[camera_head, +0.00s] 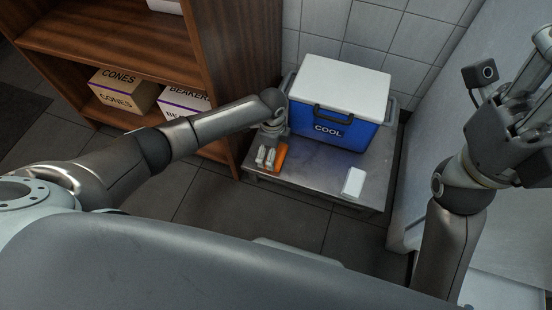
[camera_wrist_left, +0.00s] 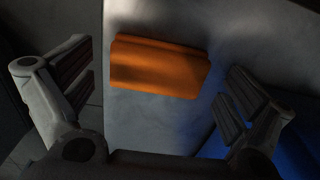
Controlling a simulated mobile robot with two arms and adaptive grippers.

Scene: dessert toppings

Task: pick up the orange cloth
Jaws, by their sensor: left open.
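The orange cloth (camera_head: 281,156) lies on a low grey metal table, at the table's left end in front of the blue cooler. In the left wrist view the folded orange cloth (camera_wrist_left: 160,67) lies flat between and beyond the two fingers. My left gripper (camera_head: 267,157) points down over the table's left end, beside the cloth in the head view. In the left wrist view my left gripper (camera_wrist_left: 157,95) is open, its fingers wide apart and nothing between them. My right gripper (camera_head: 535,105) is raised at the far right, away from the table; its fingertips are partly cut off.
A blue cooler (camera_head: 328,131) marked COOL with a white lid stands at the back of the metal table (camera_head: 315,181). A white flat item (camera_head: 353,182) lies at the table's right front. A wooden shelf (camera_head: 205,40) with boxes stands close on the left.

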